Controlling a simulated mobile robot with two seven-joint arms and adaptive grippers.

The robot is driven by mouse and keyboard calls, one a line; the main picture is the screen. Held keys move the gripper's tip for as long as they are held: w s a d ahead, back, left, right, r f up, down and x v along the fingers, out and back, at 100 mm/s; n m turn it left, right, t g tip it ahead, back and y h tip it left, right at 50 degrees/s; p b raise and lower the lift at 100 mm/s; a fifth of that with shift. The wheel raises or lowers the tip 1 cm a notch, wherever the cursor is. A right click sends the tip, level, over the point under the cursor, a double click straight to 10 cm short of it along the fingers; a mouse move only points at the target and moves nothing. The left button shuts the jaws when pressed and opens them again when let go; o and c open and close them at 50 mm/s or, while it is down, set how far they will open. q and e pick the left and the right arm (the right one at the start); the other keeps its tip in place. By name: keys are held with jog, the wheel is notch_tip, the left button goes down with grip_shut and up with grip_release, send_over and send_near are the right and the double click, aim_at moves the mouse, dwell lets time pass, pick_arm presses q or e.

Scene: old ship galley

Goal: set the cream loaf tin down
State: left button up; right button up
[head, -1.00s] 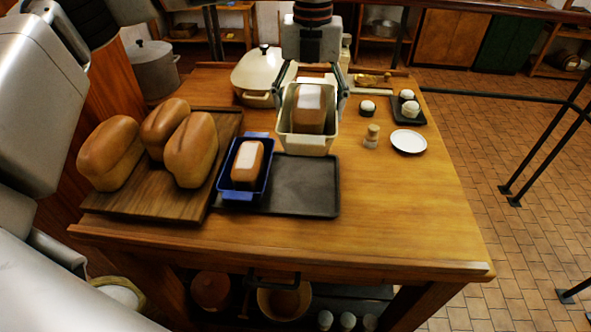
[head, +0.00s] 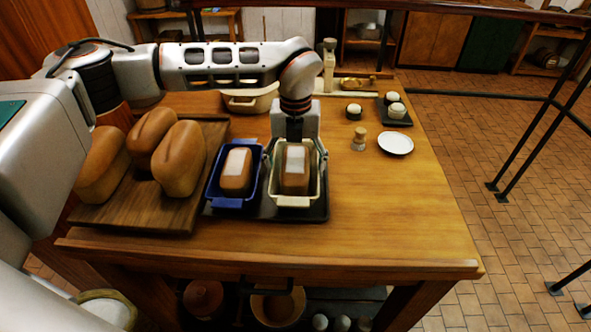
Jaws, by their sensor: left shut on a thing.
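The cream loaf tin (head: 293,201) holds a brown loaf (head: 296,180) with a pale strip on top. It is at the right part of the dark tray (head: 319,214), upright; I cannot tell whether it touches the tray. My left gripper (head: 296,155) comes down from behind and is shut on the tin, with fingers at its sides. A blue loaf tin (head: 232,203) with a similar loaf stands just left of it on the same tray. My right gripper is not in view.
Several loaves (head: 179,158) lie on a wooden board (head: 130,214) at the left. A white plate (head: 395,144), a small shaker (head: 359,140) and a dark tray with white-topped items (head: 396,110) stand at the right. The table's front right is clear.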

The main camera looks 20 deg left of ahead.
pick_arm(q)
jog(key=shift+f, duration=0.55)
jog(key=o, duration=1.3)
jog(key=shift+f, duration=0.2)
notch_tip(320, 180, up, 12)
jog(key=shift+r, duration=0.15)
